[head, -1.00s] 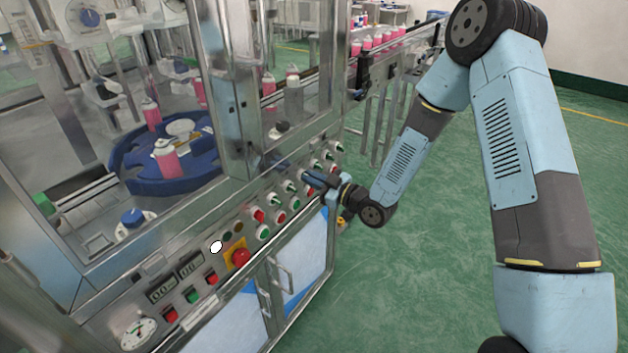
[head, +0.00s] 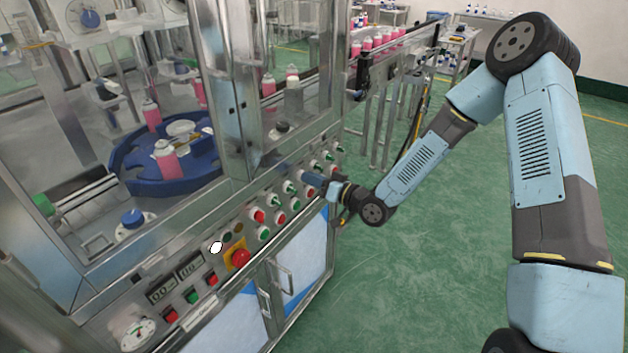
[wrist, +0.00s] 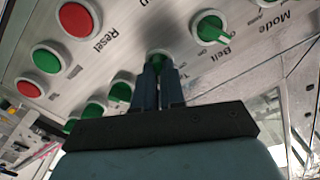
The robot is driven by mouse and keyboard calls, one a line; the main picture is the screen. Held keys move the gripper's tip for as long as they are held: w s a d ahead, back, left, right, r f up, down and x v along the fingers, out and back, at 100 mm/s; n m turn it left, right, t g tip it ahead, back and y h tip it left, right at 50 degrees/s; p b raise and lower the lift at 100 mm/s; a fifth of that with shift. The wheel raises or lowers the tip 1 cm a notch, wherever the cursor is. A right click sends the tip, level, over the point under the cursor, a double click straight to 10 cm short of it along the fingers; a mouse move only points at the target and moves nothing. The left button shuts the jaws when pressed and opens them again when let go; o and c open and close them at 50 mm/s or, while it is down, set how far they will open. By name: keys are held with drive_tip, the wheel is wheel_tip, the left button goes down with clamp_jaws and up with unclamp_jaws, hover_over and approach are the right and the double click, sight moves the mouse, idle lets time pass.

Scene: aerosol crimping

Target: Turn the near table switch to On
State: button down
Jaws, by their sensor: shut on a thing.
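My gripper (head: 314,181) is at the machine's front control panel, among the rows of round knobs and buttons. In the wrist view its two dark fingers (wrist: 159,72) are closed around a green rotary switch (wrist: 157,54), which I take to be the near table switch. Only the switch's top edge shows between the fingertips. Its handle angle and most of its label are hidden. A green switch labelled Belt (wrist: 210,28) sits to its right in the wrist view, apart from the fingers.
A red button (wrist: 77,19) marked Reset and a green button (wrist: 46,58) lie to the left in the wrist view. A red emergency button (head: 240,258) is further along the panel. A cabinet handle (head: 284,277) sticks out below.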

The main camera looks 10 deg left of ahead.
drive_tip(key=shift+a+m, duration=0.1)
drive_tip(key=shift+m, duration=0.2)
idle(0.4)
drive_tip(key=c, duration=1.2)
unclamp_jaws()
drive_tip(key=shift+d, duration=0.2)
drive_tip(key=v, duration=1.3)
drive_tip(key=shift+s+d+f, duration=0.15)
drive_tip(key=shift+d, duration=0.1)
